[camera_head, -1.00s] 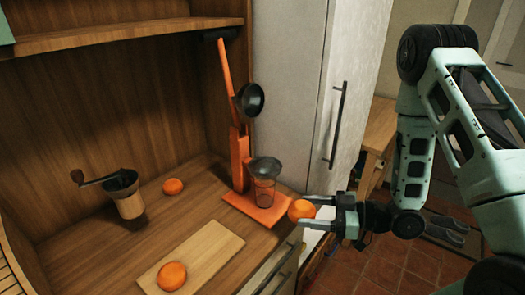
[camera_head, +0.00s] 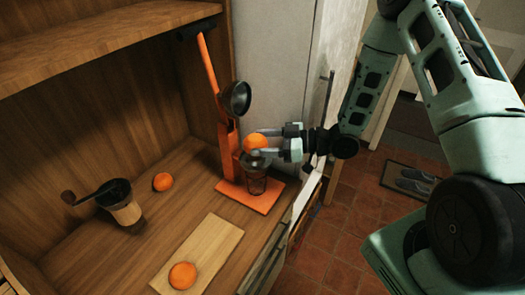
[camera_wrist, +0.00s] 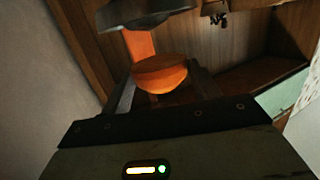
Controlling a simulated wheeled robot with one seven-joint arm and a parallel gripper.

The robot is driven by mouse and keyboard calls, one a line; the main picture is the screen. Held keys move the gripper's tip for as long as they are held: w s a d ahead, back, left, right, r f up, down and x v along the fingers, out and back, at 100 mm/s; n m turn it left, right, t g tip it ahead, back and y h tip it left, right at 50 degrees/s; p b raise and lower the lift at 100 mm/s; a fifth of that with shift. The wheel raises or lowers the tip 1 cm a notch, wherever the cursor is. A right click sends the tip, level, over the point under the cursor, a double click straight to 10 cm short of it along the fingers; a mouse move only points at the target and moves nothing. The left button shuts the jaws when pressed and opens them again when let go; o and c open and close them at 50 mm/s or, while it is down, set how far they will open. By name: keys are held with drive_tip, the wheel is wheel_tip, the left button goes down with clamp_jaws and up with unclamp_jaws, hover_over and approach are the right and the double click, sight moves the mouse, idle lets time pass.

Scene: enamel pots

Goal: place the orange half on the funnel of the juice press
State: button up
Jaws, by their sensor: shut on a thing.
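My gripper (camera_head: 268,146) is shut on an orange half (camera_head: 254,141), which it holds just above the funnel (camera_head: 256,160) of the juice press, below the raised dark pressing cup (camera_head: 236,98). The funnel sits over a clear glass (camera_head: 256,184) on the orange base (camera_head: 250,196) of the press. In the wrist view the orange half (camera_wrist: 159,74) sits between the fingers, with the dark cup (camera_wrist: 145,12) above it. The funnel is hidden there. In the head view I cannot tell whether the fruit touches the funnel.
Another orange piece (camera_head: 182,275) lies on a cutting board (camera_head: 205,252), and one (camera_head: 162,181) lies on the wooden counter. A hand grinder (camera_head: 122,204) stands at the left. The pale cabinet (camera_head: 275,65) rises close behind the press. The shelf (camera_head: 100,40) overhangs the counter.

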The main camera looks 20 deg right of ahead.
sight(264, 160)
drive_tip(key=shift+f+p, duration=0.65)
drive_tip(key=shift+f, duration=1.7)
drive_tip(key=shift+f, duration=0.2)
drive_tip(key=o, duration=1)
drive_tip(key=shift+r, duration=0.2)
